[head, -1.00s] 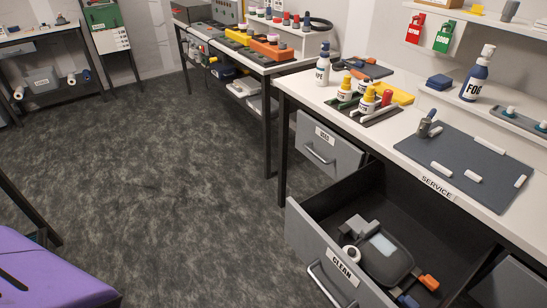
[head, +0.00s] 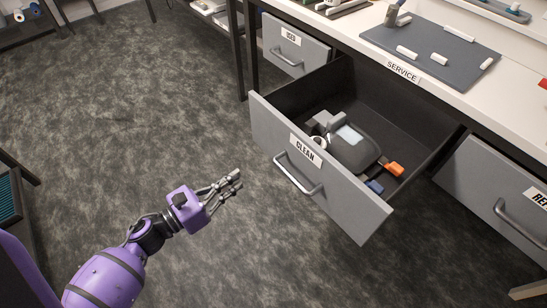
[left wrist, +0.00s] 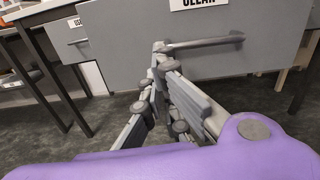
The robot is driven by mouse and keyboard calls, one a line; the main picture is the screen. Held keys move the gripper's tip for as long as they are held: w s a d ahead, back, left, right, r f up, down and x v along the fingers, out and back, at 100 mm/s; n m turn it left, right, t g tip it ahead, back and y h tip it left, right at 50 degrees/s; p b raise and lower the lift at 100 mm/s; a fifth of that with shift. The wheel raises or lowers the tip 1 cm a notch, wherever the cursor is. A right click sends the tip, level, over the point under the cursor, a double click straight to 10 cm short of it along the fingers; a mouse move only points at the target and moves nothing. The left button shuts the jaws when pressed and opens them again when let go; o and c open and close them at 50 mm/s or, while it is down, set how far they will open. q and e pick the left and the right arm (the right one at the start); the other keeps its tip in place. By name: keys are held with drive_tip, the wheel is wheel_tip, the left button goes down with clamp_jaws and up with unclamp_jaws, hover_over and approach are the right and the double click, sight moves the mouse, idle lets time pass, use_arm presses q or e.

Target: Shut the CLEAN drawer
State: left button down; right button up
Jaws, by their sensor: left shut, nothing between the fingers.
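The CLEAN drawer (head: 330,185) stands pulled out from the bench in the head view. Its grey front carries a CLEAN label and a metal bar handle (head: 298,174). Inside lie a grey device with a light screen (head: 352,146), an orange-tipped item and a blue item. My left gripper (head: 237,178) is shut and empty, in front of the drawer and left of the handle, apart from it in the head view. In the left wrist view the shut fingers (left wrist: 160,60) point at the drawer front (left wrist: 130,35), near the left end of the handle. My right gripper is not in view.
The USED drawer (head: 296,52) at the left and another drawer (head: 490,190) at the right are shut or nearly so. The bench top (head: 460,95) bears a dark mat (head: 432,50) with white pieces. The floor (head: 130,120) in front is clear.

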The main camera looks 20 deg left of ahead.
use_arm(q)
drive_tip(key=m, duration=0.1)
drive_tip(key=p, duration=0.2)
approach(282, 148)
drive_tip(key=x, duration=0.5)
drive_tip(key=shift+w+d+r, duration=0.15)
drive_tip(key=shift+w+d, duration=0.4)
drive_tip(key=shift+w, duration=0.15)
